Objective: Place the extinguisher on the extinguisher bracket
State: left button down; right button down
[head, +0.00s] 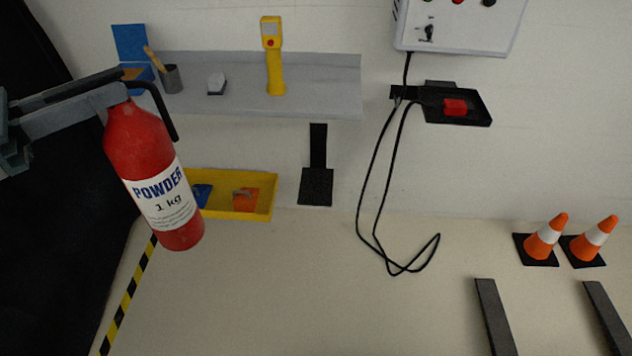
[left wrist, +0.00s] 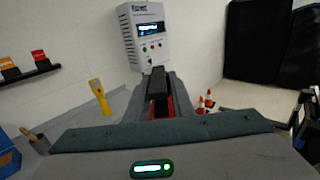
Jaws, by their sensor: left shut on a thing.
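The red extinguisher (head: 140,145) with a white "POWDER 1 kg" label hangs slightly tilted at the left of the head view. My left gripper (head: 120,86) is shut on its top, by the black handle. In the left wrist view the gripper (left wrist: 158,88) points away, with a bit of red between its fingers; most of the extinguisher is hidden there. The black extinguisher bracket (head: 317,187), an upright strip with a small plate at its foot, is on the wall right of the extinguisher. It is empty and apart from the extinguisher. My right gripper is not in view.
A grey shelf (head: 325,85) with a yellow handheld device (head: 276,85) is above the bracket. A yellow bin (head: 262,205) is partly behind the extinguisher. A black cable (head: 362,215) hangs right of the bracket. Orange cones (head: 545,235) stand farther right.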

aim_at(316, 191)
jog(key=i, duration=1.55)
jog(key=j+u, duration=0.05)
